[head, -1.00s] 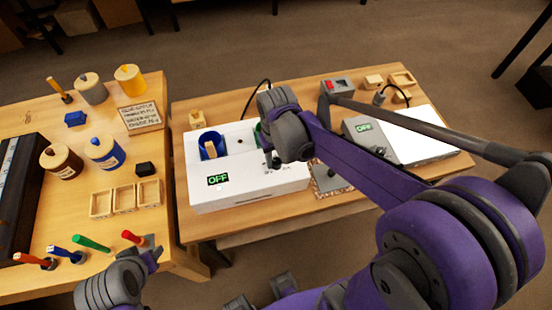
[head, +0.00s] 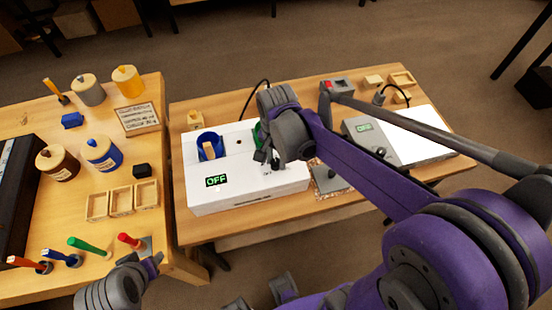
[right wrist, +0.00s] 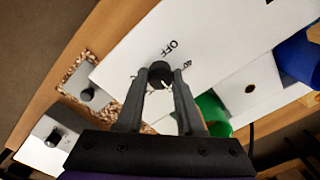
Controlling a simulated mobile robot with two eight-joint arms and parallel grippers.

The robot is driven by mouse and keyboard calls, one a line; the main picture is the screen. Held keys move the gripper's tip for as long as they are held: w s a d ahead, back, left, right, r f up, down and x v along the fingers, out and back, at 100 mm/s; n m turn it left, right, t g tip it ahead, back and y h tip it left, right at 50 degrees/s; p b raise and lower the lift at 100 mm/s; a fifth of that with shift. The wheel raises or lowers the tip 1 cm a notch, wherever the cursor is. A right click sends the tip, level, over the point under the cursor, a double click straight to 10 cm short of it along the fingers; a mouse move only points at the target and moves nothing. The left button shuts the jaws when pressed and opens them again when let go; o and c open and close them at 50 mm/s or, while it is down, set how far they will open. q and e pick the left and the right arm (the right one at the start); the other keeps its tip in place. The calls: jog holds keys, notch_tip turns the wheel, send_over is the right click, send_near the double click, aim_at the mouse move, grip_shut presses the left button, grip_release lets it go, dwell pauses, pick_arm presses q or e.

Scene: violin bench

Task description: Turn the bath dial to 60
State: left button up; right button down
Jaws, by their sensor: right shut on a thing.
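The white bath box (head: 240,193) stands on the right-hand bench, with a green OFF on its display (head: 217,181). Its black dial (right wrist: 160,73) shows in the right wrist view, near a printed OFF and a smaller mark I cannot read surely. My right gripper (right wrist: 160,78) is shut on the dial, one finger at each side. In the head view, my right gripper (head: 267,160) is at the box's top right and hides the dial. My left gripper (head: 155,264) hangs low at the left, apart from the box; its opening is unclear.
A blue cup (head: 209,146) and a green one (right wrist: 213,113) sit in the box. A grey device (head: 372,141) with its own OFF display stands to the right. The left bench holds jars, several upright tools and small wooden trays (head: 121,200).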

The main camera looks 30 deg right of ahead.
aim_at(277, 162)
jog(key=m, duration=0.5)
jog(key=shift+m, duration=0.3)
jog(key=m, duration=0.5)
jog(key=shift+s+m+b, duration=0.1)
jog(key=shift+m+b, duration=0.25)
jog(key=shift+m, duration=0.35)
jog(key=c, duration=0.5)
grip_release()
jog(key=shift+c, duration=0.2)
jog(key=shift+r, duration=0.1)
notch_tip(277, 162, up, 11)
jog(key=p, duration=0.1)
